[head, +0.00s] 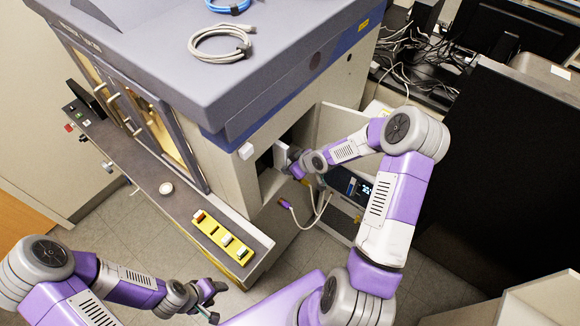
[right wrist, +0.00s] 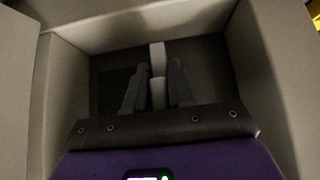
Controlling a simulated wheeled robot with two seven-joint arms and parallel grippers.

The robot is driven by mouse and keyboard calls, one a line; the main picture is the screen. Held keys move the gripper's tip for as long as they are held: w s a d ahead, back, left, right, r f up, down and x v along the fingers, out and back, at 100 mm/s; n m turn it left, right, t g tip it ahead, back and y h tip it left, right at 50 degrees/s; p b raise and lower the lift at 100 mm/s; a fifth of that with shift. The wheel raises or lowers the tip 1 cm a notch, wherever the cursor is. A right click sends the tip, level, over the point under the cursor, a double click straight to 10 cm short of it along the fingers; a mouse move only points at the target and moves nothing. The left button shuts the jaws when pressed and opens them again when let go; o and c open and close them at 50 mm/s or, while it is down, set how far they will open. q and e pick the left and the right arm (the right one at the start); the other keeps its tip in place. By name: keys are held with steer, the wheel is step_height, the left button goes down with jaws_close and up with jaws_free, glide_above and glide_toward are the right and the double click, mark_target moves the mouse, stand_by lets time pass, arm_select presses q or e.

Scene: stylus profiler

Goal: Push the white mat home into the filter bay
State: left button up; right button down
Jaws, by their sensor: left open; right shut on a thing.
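The filter bay (head: 264,163) is a dark square opening in the side of the big grey machine. In the right wrist view the bay (right wrist: 250,62) has pale side walls and a dark back with a perforated patch at left. The white mat (head: 281,154) is at the bay's mouth, seen edge-on as a narrow upright white strip (right wrist: 158,55) in the wrist view. My right gripper (head: 294,162) is shut on it, with dark fingers (right wrist: 157,85) on both sides. Whether the mat touches the back is unclear. My left gripper (head: 211,302) is open and empty, low over the floor.
A yellow tray (head: 222,238) with small items and a round white piece (head: 166,188) are on the machine's front ledge. An open panel (head: 338,122) stands right of the bay. A cable with a purple plug (head: 285,203) hangs below it. Coiled cables (head: 222,43) lie on top.

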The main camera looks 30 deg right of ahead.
mark_target(280, 161)
steer(key=shift+s+d, duration=0.15)
steer(key=shift+s, duration=0.15)
steer(key=shift+w+a+b, duration=0.3)
steer(key=shift+w+a, duration=0.05)
steer(key=shift+w, duration=0.45)
steer(key=shift+w+a+b, duration=0.25)
steer(key=shift+w+a, duration=0.05)
steer(key=shift+w, duration=0.5)
steer(key=shift+w+a+b, duration=0.3)
steer(key=shift+w+a, duration=0.05)
steer(key=shift+w, duration=0.45)
stand_by(1.1)
steer(key=c, duration=0.9)
jaws_free()
steer(key=shift+p+v, duration=0.6)
steer(key=shift+v, duration=3.15)
